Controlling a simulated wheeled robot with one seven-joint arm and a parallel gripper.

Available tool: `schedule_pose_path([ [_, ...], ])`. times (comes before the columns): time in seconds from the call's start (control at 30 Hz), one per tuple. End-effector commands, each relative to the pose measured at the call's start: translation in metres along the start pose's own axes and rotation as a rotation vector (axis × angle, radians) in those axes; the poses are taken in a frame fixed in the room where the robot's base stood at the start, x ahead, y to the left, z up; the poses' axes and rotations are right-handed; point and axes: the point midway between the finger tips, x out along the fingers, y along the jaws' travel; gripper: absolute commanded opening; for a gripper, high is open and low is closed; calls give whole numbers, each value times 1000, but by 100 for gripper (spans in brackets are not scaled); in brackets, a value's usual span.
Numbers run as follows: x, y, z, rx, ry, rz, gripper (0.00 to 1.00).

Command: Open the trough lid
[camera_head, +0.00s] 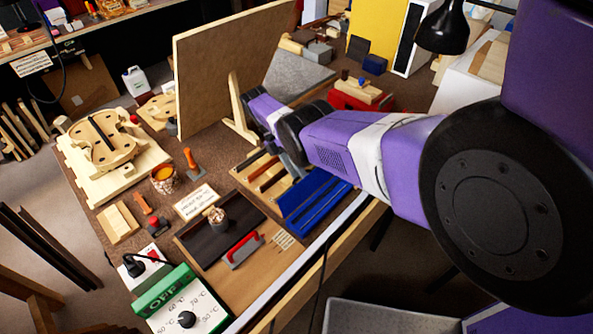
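I cannot tell for certain which piece is the trough lid. A dark flat panel (232,207) lies on the bench with a small round light-topped piece (216,214) on it. A grey plate with a red handle (243,249) is at its front edge. Behind and to the right is a shallow wooden tray (240,172) with slats in it, and a blue slotted piece (316,208) beside it. My gripper (292,160) is above the wooden tray, near the blue piece. Its fingers are small and partly hidden by my arm, so their opening does not show.
A tall wooden board (225,70) stands on a foot behind my gripper. A violin mould (103,145), an orange-handled tool (190,160) and a written card (194,202) are to the left. A green-and-white control box (178,303) is at the front. A black lamp (443,28) hangs at upper right.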

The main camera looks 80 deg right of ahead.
Motion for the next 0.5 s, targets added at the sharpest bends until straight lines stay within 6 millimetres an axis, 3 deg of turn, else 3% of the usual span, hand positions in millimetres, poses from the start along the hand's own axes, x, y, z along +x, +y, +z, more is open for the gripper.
schedule_pose_path([
  [0.27,-5,0,1,2,-2,0,31],
  [0.5,-32,2,1,3,-2,1,31],
])
